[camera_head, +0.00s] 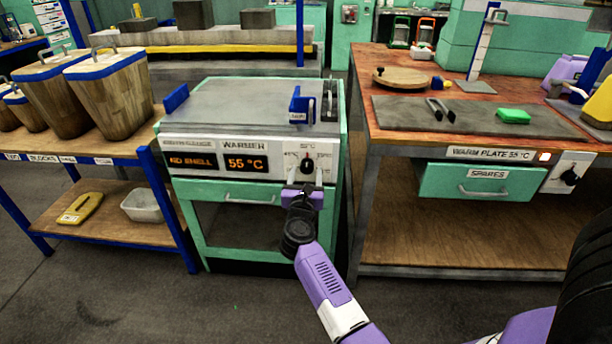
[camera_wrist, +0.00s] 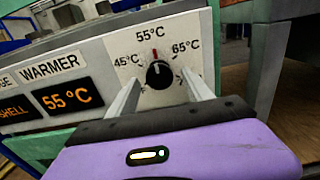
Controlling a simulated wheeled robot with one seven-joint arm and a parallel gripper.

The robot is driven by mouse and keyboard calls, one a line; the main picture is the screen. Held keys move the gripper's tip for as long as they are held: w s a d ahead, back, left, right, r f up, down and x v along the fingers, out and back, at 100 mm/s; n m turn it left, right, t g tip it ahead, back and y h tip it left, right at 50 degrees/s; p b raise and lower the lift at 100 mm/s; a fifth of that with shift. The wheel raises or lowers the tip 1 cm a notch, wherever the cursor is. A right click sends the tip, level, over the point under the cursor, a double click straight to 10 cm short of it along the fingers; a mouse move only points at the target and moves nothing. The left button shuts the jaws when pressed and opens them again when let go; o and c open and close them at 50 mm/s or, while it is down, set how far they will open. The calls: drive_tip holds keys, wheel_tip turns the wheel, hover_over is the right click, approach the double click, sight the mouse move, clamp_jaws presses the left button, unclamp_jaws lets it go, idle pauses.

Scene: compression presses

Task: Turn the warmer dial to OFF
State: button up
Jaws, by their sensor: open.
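The warmer (camera_head: 256,150) is a green and grey unit with a white front panel. Its dial (camera_wrist: 159,74) is a black round knob with a red mark at the top, pointing toward 55°C. Labels for 45°C and 65°C flank it; the lower part of the scale is hidden in the wrist view. The dial also shows in the head view (camera_head: 307,165). The display (camera_wrist: 62,96) reads 55 °C. My gripper (camera_wrist: 162,95) is open, with one finger on each side below the dial; I cannot tell if they touch it. Nothing is held.
A bench (camera_head: 362,150) with a warm plate stands right of the warmer, with its own black knob (camera_head: 568,176). A blue-legged shelf (camera_head: 120,153) with wooden bins stands at left. Blue brackets (camera_head: 301,105) and dark handles sit on the warmer's top. Floor in front is clear.

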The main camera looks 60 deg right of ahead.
drive_tip(key=shift+d, duration=0.15)
clamp_jaws()
drive_tip(key=shift+r+n+p, duration=0.1)
drive_tip(key=shift+n+p, duration=0.2)
